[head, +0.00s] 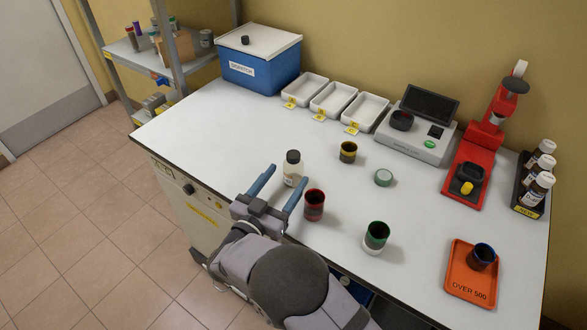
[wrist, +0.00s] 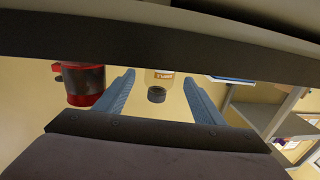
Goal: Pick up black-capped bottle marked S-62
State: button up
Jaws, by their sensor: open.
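A clear bottle with a black cap (head: 292,170) stands upright on the white table near its front edge. My gripper (head: 288,177) is open, with its two blue fingers reaching to either side of the bottle. In the wrist view the bottle shows upside down, with its black cap (wrist: 156,94) and an orange-edged label between the open fingers of my gripper (wrist: 159,78). A gap shows on both sides of the cap. The label's writing is too small to read.
A red-banded dark jar (head: 314,204) stands close to my right finger; it also shows in the wrist view (wrist: 84,86). A green-banded jar (head: 376,236) and a yellow-banded jar (head: 348,152) stand farther off. The table left of the bottle is clear.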

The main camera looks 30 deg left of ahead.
aim_at(289, 175)
jog(key=shift+w+a+p, duration=0.15)
jog(key=shift+w+p, duration=0.3)
jog(key=shift+w, duration=0.8)
jog(key=shift+w+a+p, duration=0.15)
jog(key=shift+w+p, duration=0.3)
jog(key=shift+w, duration=0.8)
jog(key=c, duration=1.2)
